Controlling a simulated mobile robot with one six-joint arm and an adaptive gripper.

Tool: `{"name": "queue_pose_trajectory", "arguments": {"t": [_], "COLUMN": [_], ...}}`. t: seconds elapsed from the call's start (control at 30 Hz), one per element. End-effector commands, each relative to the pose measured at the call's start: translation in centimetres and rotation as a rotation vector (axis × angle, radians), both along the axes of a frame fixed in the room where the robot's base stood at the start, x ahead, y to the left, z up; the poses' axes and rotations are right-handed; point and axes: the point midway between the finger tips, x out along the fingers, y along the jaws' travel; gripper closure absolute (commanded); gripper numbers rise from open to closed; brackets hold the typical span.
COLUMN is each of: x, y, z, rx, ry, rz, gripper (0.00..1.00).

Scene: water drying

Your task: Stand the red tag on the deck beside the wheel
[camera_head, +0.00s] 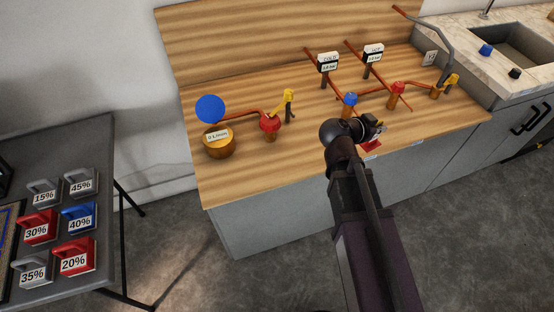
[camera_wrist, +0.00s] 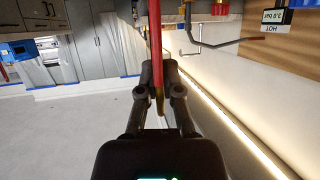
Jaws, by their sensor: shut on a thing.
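My gripper (camera_head: 376,130) is over the front part of the wooden deck (camera_head: 310,155), right of its middle. In the wrist view my gripper (camera_wrist: 159,75) is shut on a thin red tag (camera_wrist: 156,40), seen edge-on between the fingers. In the head view a red patch (camera_head: 371,145) shows just below my gripper and looks like this tag; I cannot tell whether it touches the deck. A blue wheel (camera_head: 349,99) stands behind my gripper. One red wheel (camera_head: 397,88) stands behind and right of it, another red wheel (camera_head: 270,122) to the left.
Copper pipes with yellow levers (camera_head: 288,96) and two gauges (camera_head: 328,63) rise from the deck. A wooden drum (camera_head: 219,141) and blue disc (camera_head: 210,109) stand at left. A grey table (camera_head: 97,145) holds several percent-marked weights. A sink (camera_head: 520,45) is at right.

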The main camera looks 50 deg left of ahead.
Motion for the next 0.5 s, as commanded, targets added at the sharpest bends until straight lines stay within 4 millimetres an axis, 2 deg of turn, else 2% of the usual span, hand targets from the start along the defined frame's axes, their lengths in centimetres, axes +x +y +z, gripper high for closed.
{"name": "queue_pose_trajectory", "arguments": {"t": [0.03, 0.2, 0.5], "x": [0.0, 0.0, 0.0], "y": [0.0, 0.0, 0.0], "z": [1.7, 4.0, 5.7], "rx": [0.000, 0.000, 0.000], "ry": [0.000, 0.000, 0.000], "rz": [0.000, 0.000, 0.000], "gripper": [1.00, 1.00, 1.00]}}
